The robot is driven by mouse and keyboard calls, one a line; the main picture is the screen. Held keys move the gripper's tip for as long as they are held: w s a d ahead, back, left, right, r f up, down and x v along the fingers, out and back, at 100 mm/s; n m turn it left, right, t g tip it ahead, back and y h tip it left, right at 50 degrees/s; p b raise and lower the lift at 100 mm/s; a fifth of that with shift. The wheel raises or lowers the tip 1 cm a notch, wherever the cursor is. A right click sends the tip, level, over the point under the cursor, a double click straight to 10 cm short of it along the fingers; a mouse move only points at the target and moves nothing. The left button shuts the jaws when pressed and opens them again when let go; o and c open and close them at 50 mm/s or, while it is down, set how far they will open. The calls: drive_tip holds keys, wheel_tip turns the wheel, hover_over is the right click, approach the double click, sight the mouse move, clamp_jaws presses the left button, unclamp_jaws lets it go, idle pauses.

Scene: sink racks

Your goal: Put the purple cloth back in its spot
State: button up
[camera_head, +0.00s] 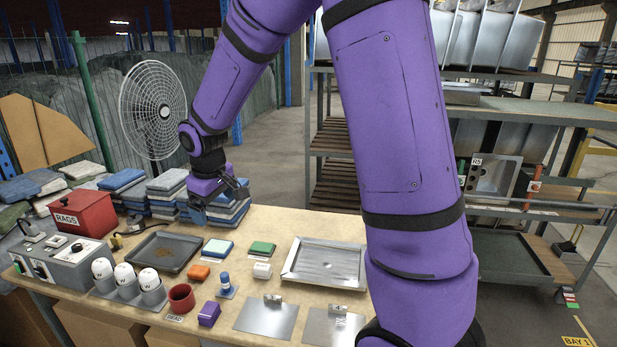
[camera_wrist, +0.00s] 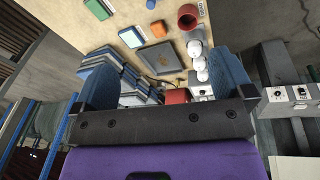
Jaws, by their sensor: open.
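My gripper (camera_head: 219,200) hangs over the back left of the table, in front of stacks of folded cloths. In the wrist view its two blue fingers (camera_wrist: 163,78) are wide apart with nothing held between them. A small purple block-like thing (camera_head: 209,314) lies near the table's front edge, right of a dark red cup; I cannot tell whether it is the folded cloth. A blue-and-white folded cloth (camera_head: 217,249) and a green one (camera_head: 261,249) lie in the middle of the table. A red box labelled RAGS (camera_head: 82,213) stands at the left.
Stacked blue and grey cloths (camera_head: 168,195) stand at the back. A dark tray (camera_head: 166,252), a metal tray (camera_head: 325,264), white-topped holders (camera_head: 126,280), the red cup (camera_head: 181,297), an orange piece (camera_head: 199,272) and metal plates (camera_head: 266,318) crowd the table. A fan (camera_head: 153,110) stands behind.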

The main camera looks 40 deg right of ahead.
drive_tip(key=s+d+r+m+t, duration=0.2)
drive_tip(key=s+r, duration=1.1)
drive_tip(key=s, duration=0.2)
drive_tip(key=s+r+m+t+y, duration=0.1)
drive_tip(key=s+r+m, duration=0.1)
drive_tip(key=s, duration=1.2)
drive_tip(key=shift+s+d+r, duration=0.15)
drive_tip(key=shift+d+r, duration=0.05)
drive_tip(key=shift+r, duration=0.15)
